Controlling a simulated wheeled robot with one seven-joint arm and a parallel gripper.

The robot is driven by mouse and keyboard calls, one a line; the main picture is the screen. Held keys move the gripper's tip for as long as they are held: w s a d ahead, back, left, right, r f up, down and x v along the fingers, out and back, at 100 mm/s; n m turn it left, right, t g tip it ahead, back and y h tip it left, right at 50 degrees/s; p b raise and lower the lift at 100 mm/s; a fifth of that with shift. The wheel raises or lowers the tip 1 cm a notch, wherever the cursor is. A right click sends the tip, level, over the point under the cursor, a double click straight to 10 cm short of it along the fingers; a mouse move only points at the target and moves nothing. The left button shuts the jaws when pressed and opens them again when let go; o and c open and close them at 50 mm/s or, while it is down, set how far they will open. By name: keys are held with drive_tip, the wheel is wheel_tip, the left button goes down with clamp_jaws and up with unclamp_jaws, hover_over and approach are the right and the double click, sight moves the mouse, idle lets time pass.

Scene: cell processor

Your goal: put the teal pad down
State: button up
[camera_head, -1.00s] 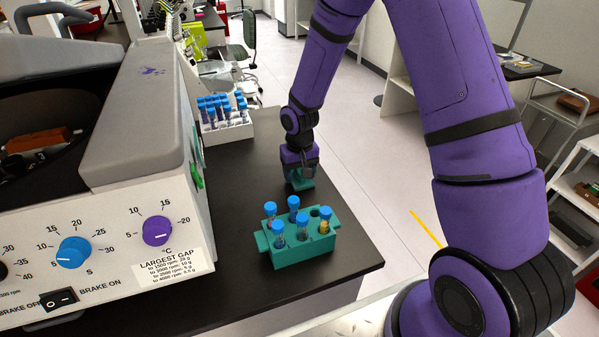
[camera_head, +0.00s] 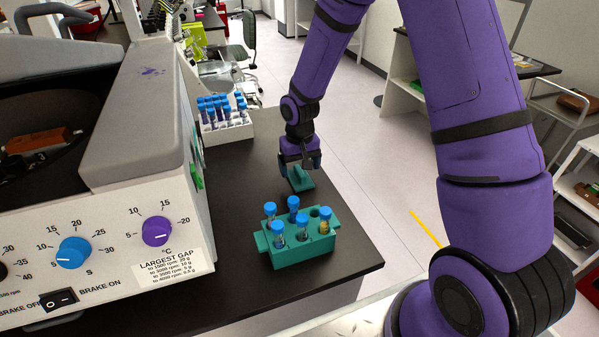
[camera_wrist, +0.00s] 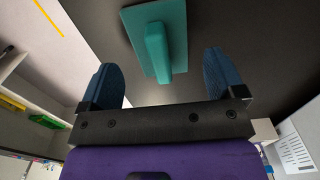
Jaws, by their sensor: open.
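The teal pad (camera_head: 300,181) lies on the black bench top behind the teal tube rack, near the bench's right edge. It is a flat plate with a raised handle. In the wrist view the pad (camera_wrist: 157,42) shows ahead of the fingers, its handle pointing back between them. My gripper (camera_head: 300,164) is just above and behind the pad. In the wrist view my gripper (camera_wrist: 164,80) has its two blue fingers wide apart, one on each side of the handle and clear of it.
The teal rack (camera_head: 300,252) with several blue-capped tubes stands in front of the pad. A white rack (camera_head: 228,130) of capped tubes stands at the back. A large centrifuge (camera_head: 110,230) fills the left. The black bench (camera_head: 240,185) is bare around the pad.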

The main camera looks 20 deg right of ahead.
wheel_tip(320, 180, up, 10)
drive_tip(key=f, duration=0.1)
wheel_tip(320, 180, up, 10)
drive_tip(key=r+t, duration=0.1)
hover_over(300, 170)
drive_tip(key=s+d, duration=0.2)
drive_tip(key=s, duration=0.3)
drive_tip(key=s+d+r+t, duration=0.2)
drive_tip(key=s+r, duration=0.5)
drive_tip(key=s, duration=0.5)
drive_tip(key=s+d+r+t, duration=0.2)
drive_tip(key=s+r, duration=0.5)
drive_tip(key=s, duration=0.5)
drive_tip(key=shift+s+d, duration=0.15)
drive_tip(key=shift+d, duration=0.25)
drive_tip(key=shift+o, duration=0.5)
